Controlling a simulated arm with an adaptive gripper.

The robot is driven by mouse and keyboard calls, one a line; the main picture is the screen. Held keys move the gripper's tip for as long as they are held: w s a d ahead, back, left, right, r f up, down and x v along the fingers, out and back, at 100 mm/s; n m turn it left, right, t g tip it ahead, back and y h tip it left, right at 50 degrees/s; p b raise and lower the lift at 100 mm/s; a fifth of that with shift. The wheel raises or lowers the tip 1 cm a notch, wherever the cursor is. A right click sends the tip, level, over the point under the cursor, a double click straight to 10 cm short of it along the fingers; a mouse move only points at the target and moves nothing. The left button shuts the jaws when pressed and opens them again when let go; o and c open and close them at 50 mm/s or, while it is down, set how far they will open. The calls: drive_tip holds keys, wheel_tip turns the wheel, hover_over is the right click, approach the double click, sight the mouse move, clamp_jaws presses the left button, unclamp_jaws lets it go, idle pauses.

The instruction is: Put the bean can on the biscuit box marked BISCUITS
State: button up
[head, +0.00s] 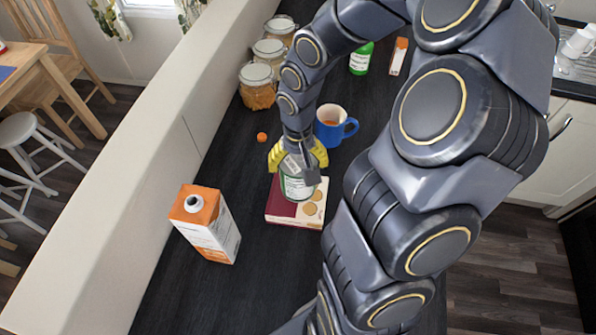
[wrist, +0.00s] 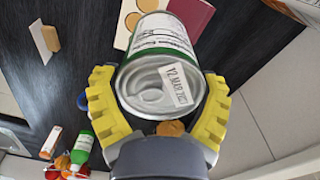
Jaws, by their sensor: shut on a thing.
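The bean can (head: 296,188), with a green and white label, is held upright in my gripper (head: 297,160). In the wrist view the can (wrist: 158,50) shows its metal end with a date sticker, between the yellow fingers (wrist: 157,108). The biscuit box (head: 312,212) lies flat on the dark counter under the can, dark red on one side and cream with round biscuits on the other. The box (wrist: 195,12) also shows beyond the can in the wrist view. I cannot tell whether the can touches the box. The word on the box is not readable.
An orange and white carton (head: 207,228) stands left of the box. A blue mug (head: 334,126) stands close behind, right of my gripper. Several glass jars (head: 258,88), a green bottle (head: 361,60) and a small orange item (head: 262,137) are farther back.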

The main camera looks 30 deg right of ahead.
drive_tip(key=shift+f, duration=1.5)
drive_tip(key=shift+f, duration=0.15)
drive_tip(key=o, duration=1)
